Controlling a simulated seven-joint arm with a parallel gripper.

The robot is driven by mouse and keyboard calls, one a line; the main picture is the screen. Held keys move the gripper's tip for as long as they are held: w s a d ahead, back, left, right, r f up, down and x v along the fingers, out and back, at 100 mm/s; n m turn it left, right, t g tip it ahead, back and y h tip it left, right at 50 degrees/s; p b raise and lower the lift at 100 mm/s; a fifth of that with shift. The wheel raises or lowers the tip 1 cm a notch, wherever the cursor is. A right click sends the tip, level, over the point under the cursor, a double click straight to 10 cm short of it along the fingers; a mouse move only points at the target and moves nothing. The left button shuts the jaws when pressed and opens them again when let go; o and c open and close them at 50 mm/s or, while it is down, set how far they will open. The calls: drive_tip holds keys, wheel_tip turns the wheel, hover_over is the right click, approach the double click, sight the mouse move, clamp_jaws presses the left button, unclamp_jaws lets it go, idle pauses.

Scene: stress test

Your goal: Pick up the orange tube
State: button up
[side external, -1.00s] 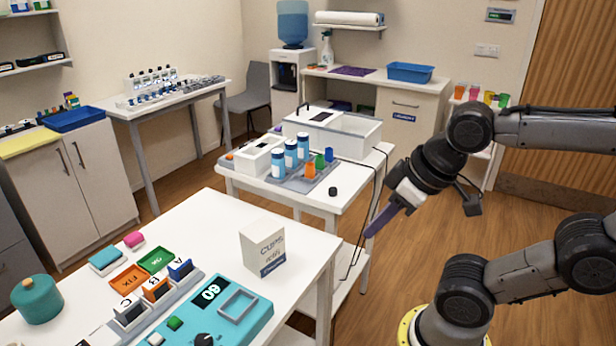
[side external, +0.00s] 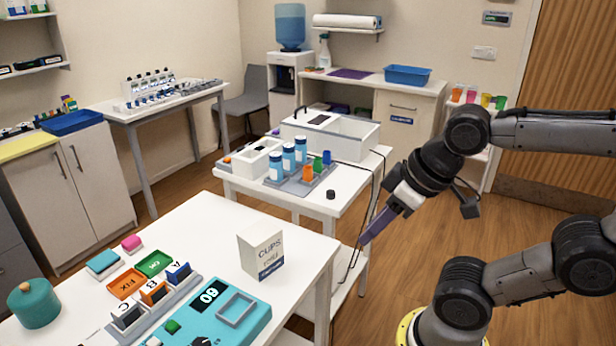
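The orange tube (side external: 308,172) is short and stands upright in a grey rack (side external: 291,186) on the white middle table. My gripper (side external: 368,232) hangs over the floor, to the right of that table and lower in the picture than the tube. It points down and left and is well apart from the tube. Its long purple fingers show side-on, so I cannot tell whether they are open or shut.
A dark round cap (side external: 331,194) lies near the table's front edge. Dark cables (side external: 370,205) hang at the table's right side, close to my gripper. A white CUPS box (side external: 261,254) stands on the front table.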

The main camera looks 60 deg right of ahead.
drive_tip(key=o, duration=0.7)
drive_tip(key=shift+c, duration=0.2)
